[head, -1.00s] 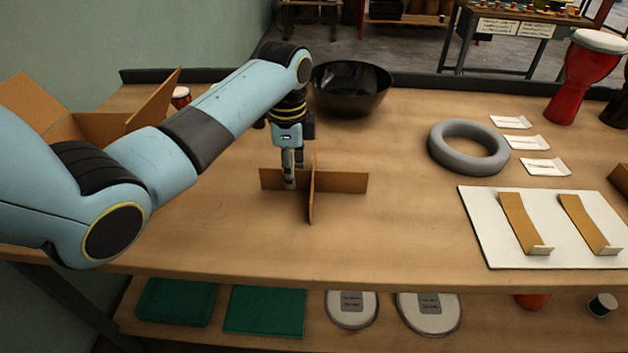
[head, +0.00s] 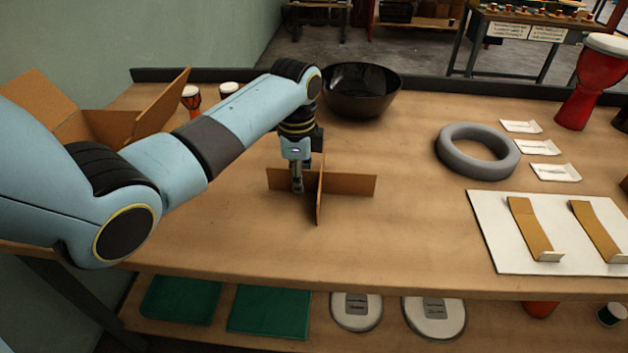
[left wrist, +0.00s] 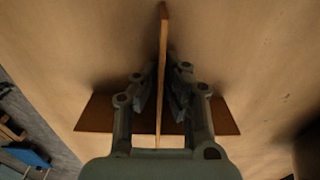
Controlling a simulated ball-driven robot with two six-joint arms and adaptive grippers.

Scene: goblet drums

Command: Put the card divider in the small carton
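The card divider (head: 347,185), two brown card panels crossed at right angles, stands upright on the table in the head view. It also shows in the left wrist view (left wrist: 162,40). My left gripper (head: 298,188) points down over its left wing. In the left wrist view its fingers (left wrist: 161,88) lie close on both sides of one panel and look shut on it. An open brown carton (head: 110,126) with raised flaps stands at the table's left end, partly hidden behind my left arm. My right gripper is not in view.
A black bowl (head: 361,92) stands behind the divider. A grey ring (head: 478,150) and a white board (head: 490,235) with brown strips lie to the right. Small drums (head: 191,97) stand near the carton. The table in front of the divider is clear.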

